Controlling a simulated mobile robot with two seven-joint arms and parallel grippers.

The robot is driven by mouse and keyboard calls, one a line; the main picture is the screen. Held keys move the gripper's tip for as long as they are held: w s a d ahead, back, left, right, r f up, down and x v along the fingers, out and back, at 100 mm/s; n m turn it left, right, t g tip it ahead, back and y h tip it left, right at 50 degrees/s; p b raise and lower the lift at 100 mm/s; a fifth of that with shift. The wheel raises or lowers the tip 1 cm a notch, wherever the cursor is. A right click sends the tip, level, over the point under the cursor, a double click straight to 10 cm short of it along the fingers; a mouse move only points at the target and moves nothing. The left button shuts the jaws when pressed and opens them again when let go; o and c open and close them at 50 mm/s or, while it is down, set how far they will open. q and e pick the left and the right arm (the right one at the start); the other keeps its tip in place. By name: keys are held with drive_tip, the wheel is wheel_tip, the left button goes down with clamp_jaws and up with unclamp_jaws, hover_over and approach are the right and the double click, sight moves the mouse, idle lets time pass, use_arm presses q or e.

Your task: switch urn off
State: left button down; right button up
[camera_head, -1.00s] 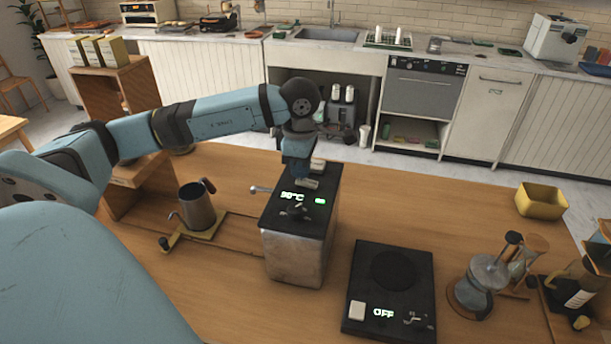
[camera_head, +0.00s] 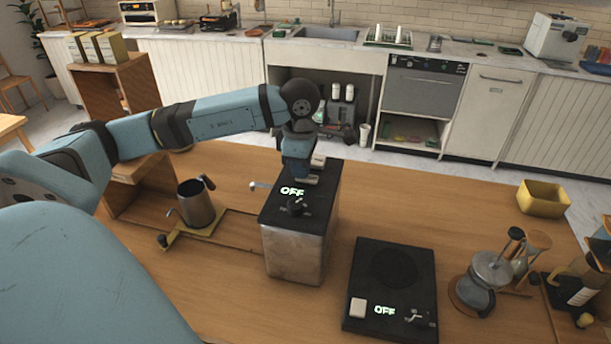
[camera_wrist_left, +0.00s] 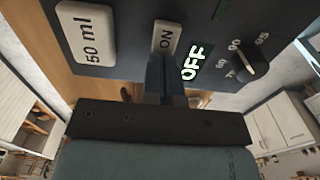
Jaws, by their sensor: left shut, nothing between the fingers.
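The urn (camera_head: 292,245) is a metal box with a black top, standing on the wooden counter. Its display (camera_head: 292,191) reads OFF in the head view, and the same OFF shows in the left wrist view (camera_wrist_left: 193,63). A dial (camera_wrist_left: 238,62) with numbers sits beside the display. My left gripper (camera_wrist_left: 167,62) is shut and empty, its fingertips at the lower edge of the ON button (camera_wrist_left: 168,38), close to or touching it. In the head view my left gripper (camera_head: 298,178) is over the back of the urn's top. My right gripper is not in view.
A button marked 50 ml (camera_wrist_left: 86,33) is beside the ON button. A black scale or hotplate (camera_head: 390,290), also reading OFF, lies right of the urn.

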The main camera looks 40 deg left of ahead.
use_arm(q)
drive_tip(key=shift+r+p, duration=1.75)
drive_tip(key=shift+r, duration=1.7)
drive_tip(key=shift+f, duration=0.1)
